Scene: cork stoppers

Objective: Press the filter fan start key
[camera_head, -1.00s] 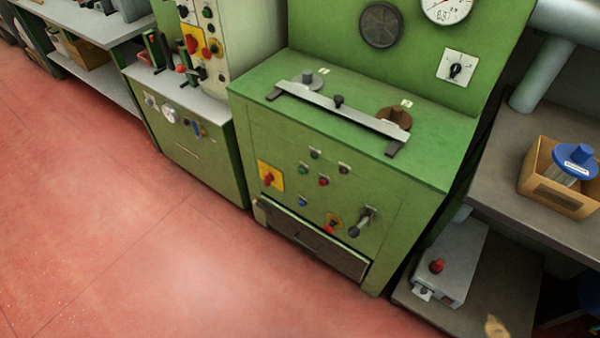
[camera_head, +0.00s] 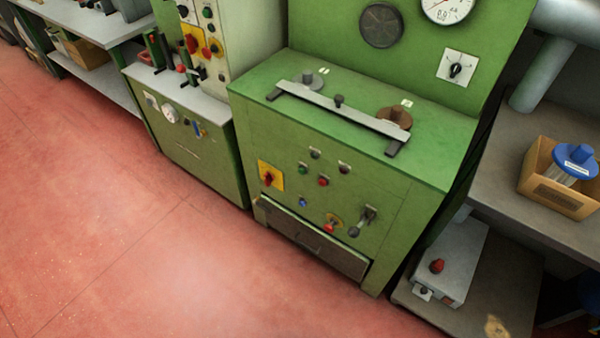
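A green machine cabinet (camera_head: 400,220) stands in the middle of the head view. Its front panel carries a green button (camera_head: 303,169), a red button (camera_head: 323,182), a blue button (camera_head: 303,203) and two dark round fittings (camera_head: 315,154) above them. A red rotary switch on a yellow plate (camera_head: 270,176) sits at the left. A red knob on a yellow disc (camera_head: 331,226) and a grey lever (camera_head: 363,221) sit lower right. Labels are too small to read, so I cannot tell which is the filter fan start key. Neither gripper is in view.
A second green cabinet (camera_head: 205,165) with its own controls stands at left. At right, a bench (camera_head: 520,215) holds a cardboard box (camera_head: 558,190), and a grey box with a red button (camera_head: 455,265) sits on a lower shelf. The red floor (camera_head: 130,250) in front is clear.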

